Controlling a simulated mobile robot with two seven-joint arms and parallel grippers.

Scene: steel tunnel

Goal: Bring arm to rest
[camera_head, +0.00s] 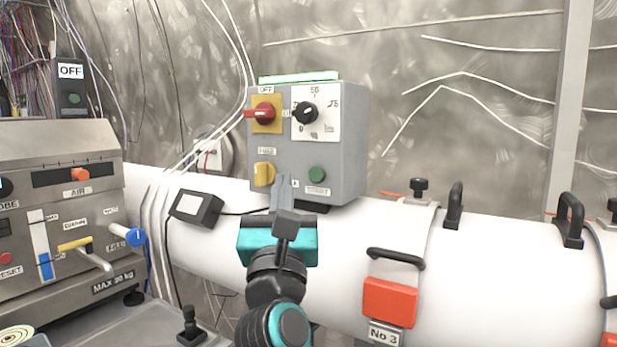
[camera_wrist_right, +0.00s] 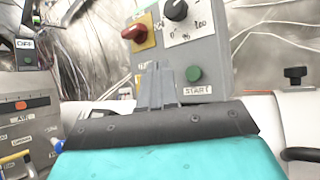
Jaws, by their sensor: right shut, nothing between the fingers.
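My right arm reaches up from the bottom middle of the head view. Its gripper (camera_head: 284,188) is shut with nothing between the fingers. The fingertips are in front of the lower part of a grey control box (camera_head: 350,150), between a yellow switch (camera_head: 264,174) and a green button (camera_head: 317,174). I cannot tell whether they touch the box. In the right wrist view the shut fingers (camera_wrist_right: 157,84) stand to the left of the green START button (camera_wrist_right: 193,74). My left gripper is not in view.
The box has a red rotary switch (camera_head: 264,113) and a black dial (camera_head: 305,113). A steel machine (camera_head: 70,220) stands at left. A small black box (camera_head: 197,207) sits near the pipe.

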